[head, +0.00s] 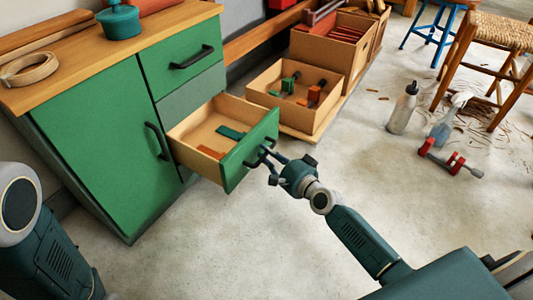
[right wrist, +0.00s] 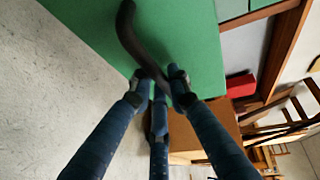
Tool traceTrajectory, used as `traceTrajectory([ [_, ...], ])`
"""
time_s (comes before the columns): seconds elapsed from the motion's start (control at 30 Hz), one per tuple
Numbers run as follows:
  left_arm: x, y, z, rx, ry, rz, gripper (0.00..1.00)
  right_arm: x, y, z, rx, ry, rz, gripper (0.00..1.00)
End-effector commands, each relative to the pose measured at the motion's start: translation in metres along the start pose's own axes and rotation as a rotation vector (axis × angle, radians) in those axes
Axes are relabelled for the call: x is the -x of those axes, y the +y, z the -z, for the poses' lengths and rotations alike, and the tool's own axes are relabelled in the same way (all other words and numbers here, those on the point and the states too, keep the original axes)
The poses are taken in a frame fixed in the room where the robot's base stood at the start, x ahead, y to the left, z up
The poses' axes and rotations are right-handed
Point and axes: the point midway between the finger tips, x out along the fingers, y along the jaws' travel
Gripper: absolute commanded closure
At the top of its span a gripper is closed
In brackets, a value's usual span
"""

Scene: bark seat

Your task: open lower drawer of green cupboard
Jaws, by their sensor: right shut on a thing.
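The green cupboard (head: 105,150) stands at the left in the head view, with a wooden top. Its lower drawer (head: 232,167) is pulled out, showing a pale wooden inside with a green piece and orange-brown pieces in it. My right gripper (head: 267,158) is shut on the dark handle of the drawer front. In the right wrist view the dark curved handle (right wrist: 127,30) runs across the green front, and the gripper's fingers (right wrist: 160,85) close around its near end. My left gripper is not in view.
The upper drawer (head: 182,62) and the left door (head: 110,150) are shut. A cardboard box (head: 293,97) with tools stands just behind the open drawer. A bottle (head: 402,110), a spray bottle (head: 450,118) and a red clamp (head: 450,160) are at the right. The floor in front is clear.

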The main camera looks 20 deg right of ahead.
Motion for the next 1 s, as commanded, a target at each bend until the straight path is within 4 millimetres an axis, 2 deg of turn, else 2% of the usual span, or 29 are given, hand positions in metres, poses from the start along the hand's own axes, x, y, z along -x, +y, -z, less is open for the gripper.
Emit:
traceTrajectory([
  [0.07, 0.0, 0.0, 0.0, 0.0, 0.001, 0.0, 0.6, 0.0, 0.0, -0.001, 0.002, -0.001, 0.0, 1.0],
  [0.1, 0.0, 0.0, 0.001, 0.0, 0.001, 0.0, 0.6, 0.0, 0.0, -0.001, 0.001, -0.001, 0.0, 0.75],
  [0.17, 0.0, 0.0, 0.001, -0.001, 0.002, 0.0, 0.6, 0.0, 0.0, -0.001, 0.001, -0.001, 0.0, 0.64],
  [0.43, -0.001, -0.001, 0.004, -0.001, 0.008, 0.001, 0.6, 0.0, 0.0, 0.0, 0.0, -0.001, 0.0, 0.64],
  [0.57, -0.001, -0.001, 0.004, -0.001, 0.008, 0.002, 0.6, 0.008, 0.001, 0.0, -0.001, 0.0, -0.001, 0.64],
  [0.67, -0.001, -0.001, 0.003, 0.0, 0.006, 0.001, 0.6, 0.024, 0.002, -0.001, 0.0, -0.001, -0.003, 0.64],
  [1.0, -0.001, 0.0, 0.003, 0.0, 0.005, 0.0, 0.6, 0.094, 0.001, -0.001, 0.002, -0.003, -0.004, 0.64],
])
